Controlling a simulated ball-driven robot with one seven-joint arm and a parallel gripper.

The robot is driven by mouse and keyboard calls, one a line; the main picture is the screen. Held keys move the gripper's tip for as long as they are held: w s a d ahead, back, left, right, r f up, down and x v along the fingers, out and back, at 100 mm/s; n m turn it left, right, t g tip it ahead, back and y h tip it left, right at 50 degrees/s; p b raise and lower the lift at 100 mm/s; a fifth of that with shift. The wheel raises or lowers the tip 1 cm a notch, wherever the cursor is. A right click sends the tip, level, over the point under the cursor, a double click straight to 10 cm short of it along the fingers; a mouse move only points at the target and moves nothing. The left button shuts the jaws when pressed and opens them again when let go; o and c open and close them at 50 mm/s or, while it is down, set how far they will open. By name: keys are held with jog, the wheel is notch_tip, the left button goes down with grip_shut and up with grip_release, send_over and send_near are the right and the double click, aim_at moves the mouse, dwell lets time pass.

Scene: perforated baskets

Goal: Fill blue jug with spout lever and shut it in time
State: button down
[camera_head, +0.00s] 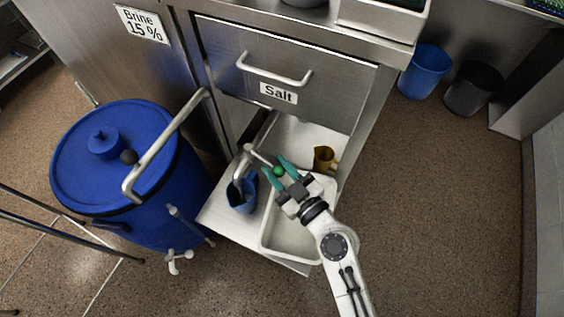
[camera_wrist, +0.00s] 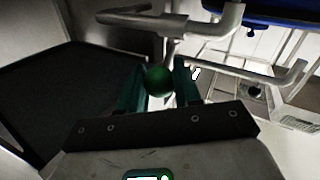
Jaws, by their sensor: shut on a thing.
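The blue jug (camera_head: 243,194) stands on the metal shelf beneath the spout (camera_head: 240,168), whose end dips toward its mouth. Its inside and any liquid level cannot be made out. The spout lever (camera_head: 261,157) is a thin metal bar ending in a green ball knob (camera_head: 279,171). My gripper (camera_head: 275,166) has its teal fingers on either side of this knob and is shut on it. In the wrist view the green knob (camera_wrist: 159,80) sits between the two fingers, with metal pipes beyond it.
A white tray (camera_head: 272,246) lies under my gripper, right of the jug. A yellow-brown jug (camera_head: 325,158) stands behind. A blue barrel (camera_head: 80,185) with a metal handle is at left. The Salt drawer (camera_head: 330,88) is above. Floor at right is free.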

jog(key=shift+s+a+m+t+h+p, duration=0.4)
jog(key=shift+s+m+t+h, duration=0.1)
jog(key=shift+h, duration=0.1)
jog(key=c, duration=0.8)
grip_release()
jog(key=shift+b+v, duration=1.85)
jog(key=shift+v, duration=3.55)
